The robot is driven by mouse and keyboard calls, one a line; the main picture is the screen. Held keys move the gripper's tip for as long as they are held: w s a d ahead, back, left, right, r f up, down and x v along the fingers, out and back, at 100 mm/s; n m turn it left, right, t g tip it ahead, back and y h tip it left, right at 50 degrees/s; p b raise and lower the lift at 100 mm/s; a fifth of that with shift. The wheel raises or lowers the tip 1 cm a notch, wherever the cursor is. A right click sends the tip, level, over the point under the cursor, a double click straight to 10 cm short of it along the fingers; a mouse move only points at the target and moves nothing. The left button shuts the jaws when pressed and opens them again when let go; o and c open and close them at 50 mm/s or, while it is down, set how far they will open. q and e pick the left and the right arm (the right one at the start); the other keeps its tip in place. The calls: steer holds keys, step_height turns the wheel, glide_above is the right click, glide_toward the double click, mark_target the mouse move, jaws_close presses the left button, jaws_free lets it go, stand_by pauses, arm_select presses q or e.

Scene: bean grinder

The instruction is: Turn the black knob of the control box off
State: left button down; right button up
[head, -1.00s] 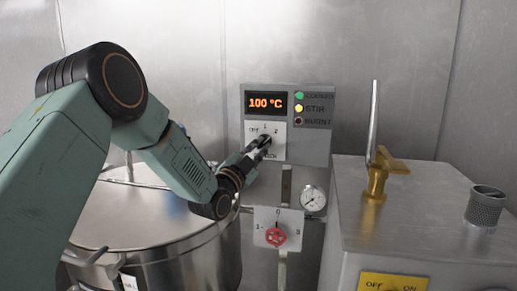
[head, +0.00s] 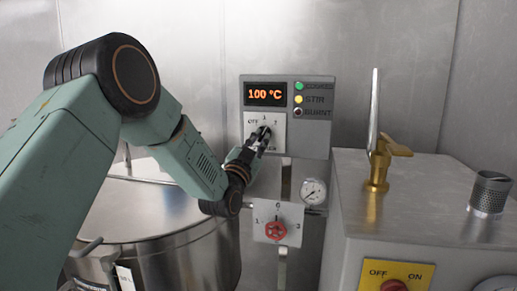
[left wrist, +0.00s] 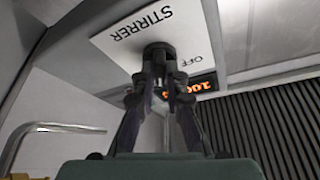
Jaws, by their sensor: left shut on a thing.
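The grey control box (head: 314,137) is on the metal wall in the head view, with an orange "100 °C" display. Its white dial plate (head: 279,145) reads OFF, 1 and 2. The black knob (left wrist: 158,49) shows in the left wrist view on the plate marked STIRRER and OFF. My left gripper (head: 262,137) reaches the knob from below left and hides most of it in the head view. In the left wrist view its fingers (left wrist: 160,82) are shut on the knob. The knob's exact pointing direction is hidden. My right gripper is not in view.
A large lidded steel pot (head: 150,215) stands under my left arm. A grey machine (head: 430,210) with a brass tap (head: 377,165) stands at the right.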

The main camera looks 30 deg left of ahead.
arm_select(q)
steer(key=n+y+b, duration=0.1)
steer(key=n, duration=0.1)
steer(key=n+y+b, duration=0.1)
steer(key=n+y, duration=0.1)
steer(key=n, duration=0.1)
steer(key=shift+d+n+b, duration=0.2)
steer(key=shift+n+b, duration=0.1)
steer(key=n+y+b, duration=0.1)
steer(key=n+y, duration=0.1)
steer(key=n, duration=0.2)
steer(key=shift+w+d+r, duration=0.1)
steer(key=n+g+y, duration=0.1)
steer(key=n, duration=0.1)
steer(key=n+y+b, duration=0.1)
steer(key=n, duration=0.2)
steer(key=shift+d+r+g, duration=0.1)
steer(key=shift+d+g, duration=0.05)
steer(key=shift+g, duration=0.25)
steer(key=shift+d+r+n+g+y+b, duration=0.15)
steer(key=shift+n+g+y, duration=0.2)
steer(key=shift+n, duration=0.55)
steer(key=shift+a+n+g+y+b, duration=0.1)
steer(key=shift+n+g+y, duration=0.25)
steer(key=shift+n, duration=0.55)
steer(key=shift+d+r+n+g+y+b, duration=0.1)
steer(key=shift+n+g+y+b, duration=0.1)
steer(key=shift+n+y, duration=0.5)
steer(key=shift+n, duration=0.5)
